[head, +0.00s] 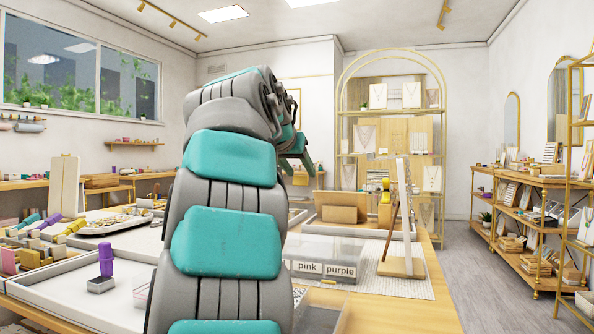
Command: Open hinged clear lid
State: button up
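A clear box (347,251) stands on the table right of my arm. My arm hides the box's left part. The clear lid is hard to separate from the box walls, and I cannot tell whether it is raised. The end of my arm with my gripper (296,163) is small and partly hidden behind my own links, high above and beyond the box. I see nothing held in it, and its fingers are too unclear to judge.
A wooden stand with a tall panel (402,266) is close to the box's right side. A wooden block (339,214) stands behind it. A white tray (60,302) with a purple stamp-like piece (106,262) is at left. The wooden table edge (440,300) is bare at right.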

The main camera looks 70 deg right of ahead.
jog(key=o, duration=0.3)
jog(key=shift+f, duration=0.1)
jog(key=v, duration=0.8)
jog(key=shift+w, duration=0.1)
jog(key=shift+f, duration=0.1)
dwell(0.3)
